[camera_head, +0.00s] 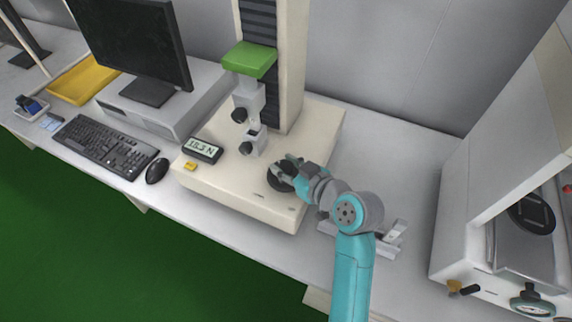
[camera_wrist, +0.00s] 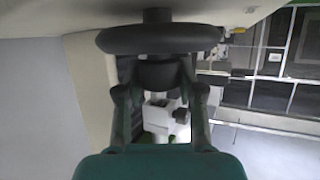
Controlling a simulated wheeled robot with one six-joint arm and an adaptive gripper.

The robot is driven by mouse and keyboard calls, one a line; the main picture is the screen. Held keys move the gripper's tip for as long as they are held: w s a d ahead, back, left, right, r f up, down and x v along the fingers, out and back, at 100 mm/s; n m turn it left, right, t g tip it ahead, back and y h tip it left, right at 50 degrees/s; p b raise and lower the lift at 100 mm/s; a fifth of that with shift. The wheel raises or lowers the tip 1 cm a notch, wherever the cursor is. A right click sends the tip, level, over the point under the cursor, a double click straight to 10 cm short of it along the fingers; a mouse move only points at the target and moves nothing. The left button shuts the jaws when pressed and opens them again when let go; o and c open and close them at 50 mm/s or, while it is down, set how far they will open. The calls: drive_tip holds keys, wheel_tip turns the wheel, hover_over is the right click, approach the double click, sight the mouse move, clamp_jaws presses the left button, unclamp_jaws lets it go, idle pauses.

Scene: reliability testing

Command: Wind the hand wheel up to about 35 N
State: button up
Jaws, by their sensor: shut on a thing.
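The dark hand wheel (camera_head: 274,182) is on top of the cream base of the test stand, at its front right. My gripper (camera_head: 291,168) is on the wheel and partly covers it. In the wrist view the wheel's dark rim (camera_wrist: 160,38) spans the top, and my fingers (camera_wrist: 160,88) are shut on the wheel around its middle. The small display (camera_head: 202,150) on the base shows a reading in N, perhaps 15.3; the digits are too small to be sure. The upper and lower clamps (camera_head: 248,105) stand on the column's front.
A green crosshead (camera_head: 249,59) sits on the column above the clamps. A keyboard (camera_head: 104,144), mouse (camera_head: 157,171) and monitor (camera_head: 133,42) are at the left. A white machine (camera_head: 510,190) stands at the right. Small light-coloured parts (camera_head: 392,238) lie beside my arm.

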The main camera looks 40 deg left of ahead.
drive_tip(key=m+t+h, duration=0.1)
drive_tip(key=m+t, duration=0.2)
drive_tip(key=shift+s, duration=0.1)
drive_tip(key=shift+m+t+h, duration=1.3)
drive_tip(key=shift+m+t, duration=0.4)
drive_tip(key=shift+t, duration=0.1)
drive_tip(key=o, duration=1.2)
drive_tip(key=shift+c, duration=0.2)
drive_tip(key=v, duration=1.1)
drive_tip(key=shift+s+d+r, duration=0.2)
drive_tip(key=shift+s+r, duration=0.05)
drive_tip(key=shift+s, duration=0.05)
